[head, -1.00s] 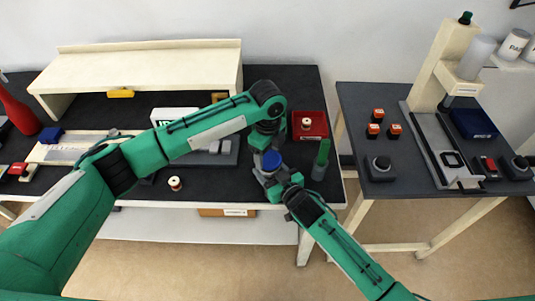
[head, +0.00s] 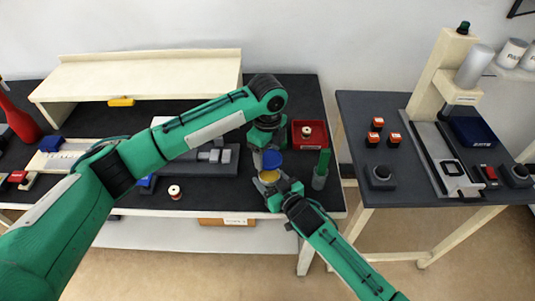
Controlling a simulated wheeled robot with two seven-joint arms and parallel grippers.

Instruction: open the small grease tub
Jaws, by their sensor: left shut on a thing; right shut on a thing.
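The small grease tub (head: 268,177) shows yellowish grease at its open top, near the front right edge of the dark table. Its blue lid (head: 272,160) is apart from it, tilted and just above it. My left gripper (head: 268,150) comes down from above and is shut on the lid; its fingertips are partly hidden. My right gripper (head: 274,186) reaches in from the lower right and is shut on the tub; its hold on the tub's side is partly hidden.
A red tray (head: 296,143) holding a spool is just behind right. A green-topped bottle (head: 321,170) stands close to the right. A loose spool (head: 174,192) stands to the left. Another table (head: 350,110) is at the right.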

